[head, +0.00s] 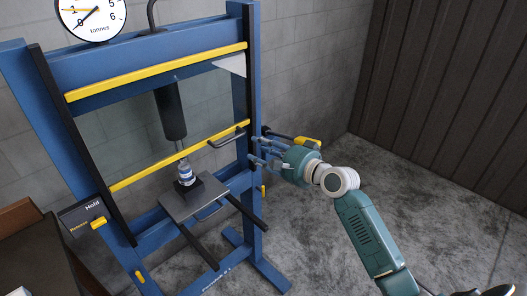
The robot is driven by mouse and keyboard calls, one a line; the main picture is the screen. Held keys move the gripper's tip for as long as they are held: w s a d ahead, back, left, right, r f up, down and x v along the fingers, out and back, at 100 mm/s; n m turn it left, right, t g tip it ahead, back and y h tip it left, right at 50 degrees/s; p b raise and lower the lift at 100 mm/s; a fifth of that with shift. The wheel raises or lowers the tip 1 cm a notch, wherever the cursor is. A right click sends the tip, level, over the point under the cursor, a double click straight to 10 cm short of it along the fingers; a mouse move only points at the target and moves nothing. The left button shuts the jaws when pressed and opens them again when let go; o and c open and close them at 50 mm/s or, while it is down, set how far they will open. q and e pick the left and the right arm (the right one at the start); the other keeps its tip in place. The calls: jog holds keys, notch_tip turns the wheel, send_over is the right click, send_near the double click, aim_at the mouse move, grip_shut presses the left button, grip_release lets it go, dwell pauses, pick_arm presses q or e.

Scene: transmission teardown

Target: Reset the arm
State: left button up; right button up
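My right arm (365,232) comes in from the lower right. It is teal with white joint rings. My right gripper (256,151) points left beside the right post (241,100) of a blue press. Its fingers look spread apart with nothing seen between them. I cannot tell whether they touch the post. A black lever with a yellow grip (308,142) sticks out just behind the gripper. My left gripper is not in view.
The press has yellow guard bars (160,72), a dark ram (170,110) and a dial gauge (92,15). A small labelled bottle-shaped part (186,173) stands on a block on the press plate (178,208). A "Hold" control box (84,214) is at left. Floor at right is clear.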

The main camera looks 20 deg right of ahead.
jog(key=shift+s+d+r, duration=0.1)
jog(key=shift+s+d, duration=0.1)
jog(key=shift+s, duration=0.35)
jog(key=s+d+f+n+g+h+b, duration=0.1)
jog(key=s+f+g, duration=0.15)
jog(key=f, duration=0.95)
jog(key=s+d+f+n+g+h+b, duration=0.1)
jog(key=s+f+h, duration=0.15)
jog(key=f, duration=0.85)
jog(key=s+d+f+n+g+b, duration=0.1)
jog(key=s+f, duration=0.2)
jog(key=f, duration=0.9)
jog(key=s+a+f+n+g+h+b, duration=0.1)
jog(key=s+f+n+g, duration=0.1)
jog(key=s+f, duration=0.65)
jog(key=s+f+n+g+h+b, duration=0.1)
jog(key=s+f+n+g, duration=0.1)
jog(key=s+f, duration=0.65)
jog(key=s+a+f+n+g+b, duration=0.1)
jog(key=s+a+f+n, duration=0.1)
jog(key=s+f, duration=0.5)
jog(key=s+a+f+n+g+b, duration=0.1)
jog(key=s+f+n, duration=0.3)
jog(key=s, duration=1.1)
jog(key=s+a+f+n+g+b, duration=0.1)
jog(key=s+a+f+n+g, duration=0.2)
jog(key=s+f, duration=0.6)
jog(key=shift+s+a+f+n, duration=0.25)
jog(key=shift+s+f+n, duration=0.05)
jog(key=shift+s, duration=0.65)
